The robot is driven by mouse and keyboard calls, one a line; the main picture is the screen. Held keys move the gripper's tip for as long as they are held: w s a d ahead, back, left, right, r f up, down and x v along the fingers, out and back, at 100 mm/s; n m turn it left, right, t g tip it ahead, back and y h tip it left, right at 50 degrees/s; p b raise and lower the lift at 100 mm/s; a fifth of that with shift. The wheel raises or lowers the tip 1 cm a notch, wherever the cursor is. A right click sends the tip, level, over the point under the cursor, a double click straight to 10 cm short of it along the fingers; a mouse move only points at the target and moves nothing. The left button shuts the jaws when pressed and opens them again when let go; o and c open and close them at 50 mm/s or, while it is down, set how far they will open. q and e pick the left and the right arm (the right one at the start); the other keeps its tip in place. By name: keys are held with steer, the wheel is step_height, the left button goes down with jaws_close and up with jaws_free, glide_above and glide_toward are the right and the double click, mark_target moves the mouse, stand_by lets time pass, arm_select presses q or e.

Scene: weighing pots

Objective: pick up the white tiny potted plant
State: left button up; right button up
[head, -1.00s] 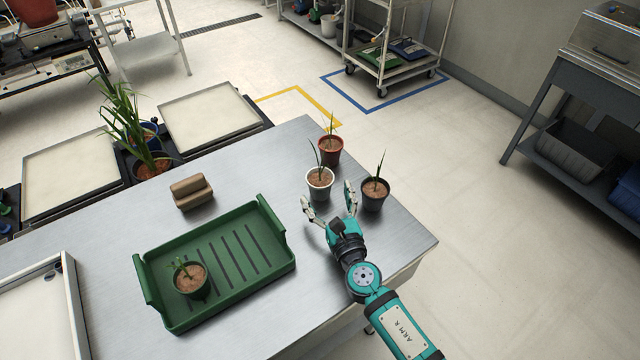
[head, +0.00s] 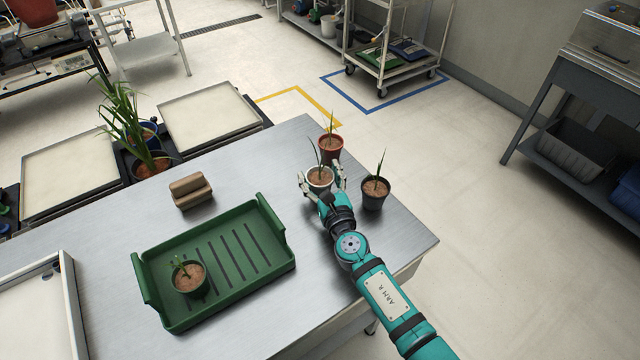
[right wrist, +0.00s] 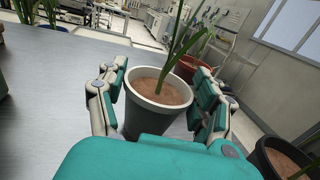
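The white potted plant (head: 320,177) stands upright on the metal table, a small pot with brown soil and a thin green shoot. In the right wrist view the white pot (right wrist: 158,100) sits between the two fingers. My right gripper (head: 322,182) is around the pot, one finger on each side. In the right wrist view my right gripper (right wrist: 158,105) is open; a gap shows at the right finger, and contact on the left is unclear. The pot's lower front is hidden by my gripper. My left gripper is not in view.
A red-brown pot (head: 330,147) stands just behind and a dark grey pot (head: 374,195) just to the right. A green tray (head: 276,272) holding a small potted plant (head: 190,277) lies left. A brown block (head: 190,190) is behind the tray. The table's right edge is near.

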steer(key=c, duration=0.7)
steer(key=shift+r, duration=0.1)
